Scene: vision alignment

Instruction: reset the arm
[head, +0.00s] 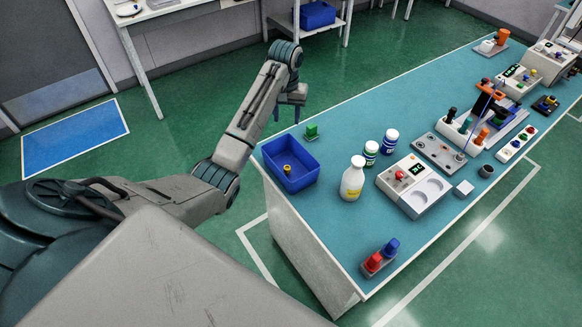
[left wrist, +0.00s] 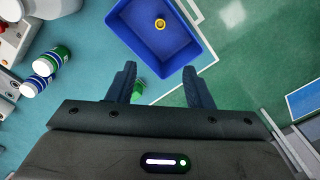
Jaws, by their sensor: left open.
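My left arm comes in from the left in the head view. My left gripper (head: 288,112) hangs above the far left end of the bench, past its edge, with the fingers pointing down. In the left wrist view the left gripper (left wrist: 160,85) shows two dark fingers spread apart with nothing held between them. Beyond the fingertips is a blue bin (head: 291,165) with a small yellow ring-shaped part (head: 287,170) in it. A small green block (head: 311,131) stands on the bench behind the bin. My right gripper is not in view.
The teal-topped bench (head: 335,230) holds a yellow-white bottle (head: 353,178), two green-and-blue-labelled white bottles, a grey device (head: 413,185) and a red-and-blue capped holder (head: 381,257). Several more devices stand toward the far right. Green floor surrounds the bench.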

